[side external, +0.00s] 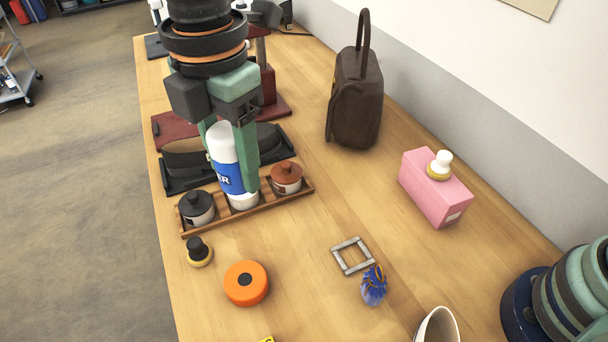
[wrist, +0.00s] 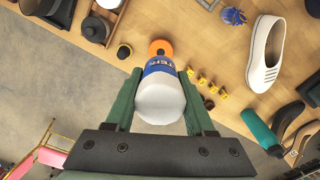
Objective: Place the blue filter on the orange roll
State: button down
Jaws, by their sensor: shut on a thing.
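The blue filter (side external: 233,179) is a white cylinder with a blue label band, with letters ending in "ER". It is upright between the green fingers of my gripper (side external: 233,165), which is shut on it. Its lower end is at the middle of the wooden tray (side external: 220,219); I cannot tell whether it touches the tray. In the wrist view the filter (wrist: 160,98) sits between both fingers (wrist: 160,105). The orange roll (side external: 246,290) is a short disc with a dark centre, lying flat and bare on the table; it also shows in the wrist view (wrist: 152,46).
A black-lidded jar (side external: 197,208) and a brown-lidded jar (side external: 286,178) stand in the tray beside the filter. A small black-knobbed stamp (side external: 199,252) is left of the roll. A grey square frame (side external: 352,256) and blue pouch (side external: 373,286) are to its right.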

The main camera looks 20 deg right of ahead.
jog(key=s+a, duration=0.2)
jog(key=a, duration=0.1)
send_over(245, 280)
notch_tip(245, 280, down, 15)
jog(key=shift+r, duration=0.15)
jog(key=shift+f, duration=2.55)
jog(key=shift+c, duration=1.3)
grip_release()
jog(key=shift+f, duration=0.1)
